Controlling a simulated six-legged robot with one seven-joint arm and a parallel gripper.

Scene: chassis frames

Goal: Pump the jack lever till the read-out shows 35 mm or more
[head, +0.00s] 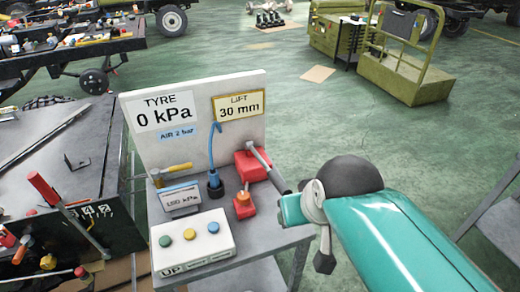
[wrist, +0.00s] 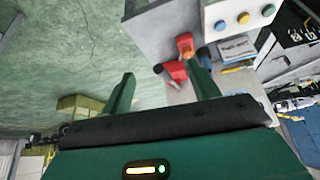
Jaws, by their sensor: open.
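The jack is a red block (head: 250,168) on the right side of the grey bench. Its grey lever (head: 264,163) slants down to the right and ends in a dark grip (head: 280,184). The LIFT read-out (head: 238,105) on the white back panel shows 30 mm. My gripper (wrist: 160,67) is open and empty. In the wrist view the red jack (wrist: 175,70) and the lever's dark end (wrist: 158,69) show beyond the gap between the fingers, nearer the right finger. In the head view, my teal arm end is beside the grip; I cannot tell whether they touch.

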